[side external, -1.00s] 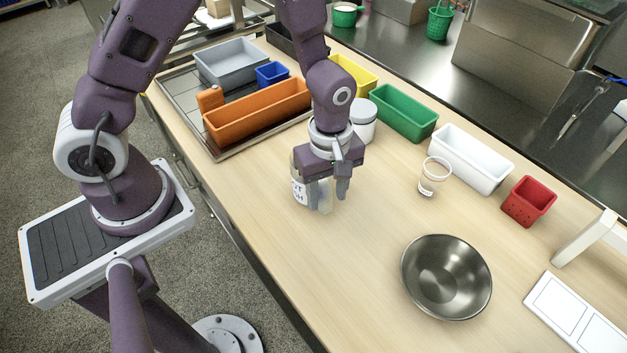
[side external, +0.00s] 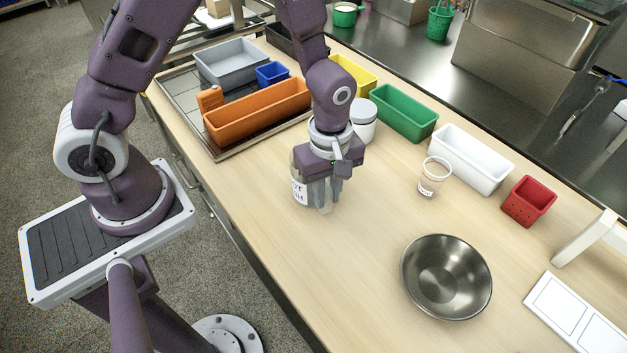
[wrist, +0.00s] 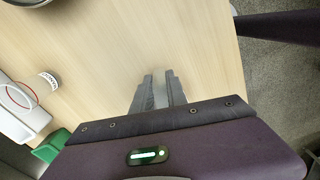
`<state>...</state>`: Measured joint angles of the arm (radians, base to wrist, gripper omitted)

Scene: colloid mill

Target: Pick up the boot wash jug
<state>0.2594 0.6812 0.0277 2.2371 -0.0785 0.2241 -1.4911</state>
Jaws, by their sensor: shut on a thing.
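The boot wash jug (side external: 299,191) is a pale container with dark lettering on a white label. It stands on the wooden table in the side view, partly hidden behind my gripper (side external: 325,205). My gripper points down at the jug's right side, with its fingers close together and shut on part of the jug. The gripped part is hidden by the fingers. In the wrist view, the gripper (wrist: 160,80) shows a narrow gap between its fingers, and I cannot make out the jug there. The jug looks upright and on the table.
A white-lidded jar (side external: 363,121) stands close behind my gripper. An orange bin (side external: 258,115) lies on a tray at the left. A labelled cup (side external: 434,178), a white bin (side external: 471,160) and a red bin (side external: 529,202) are to the right. A steel bowl (side external: 446,278) sits in front.

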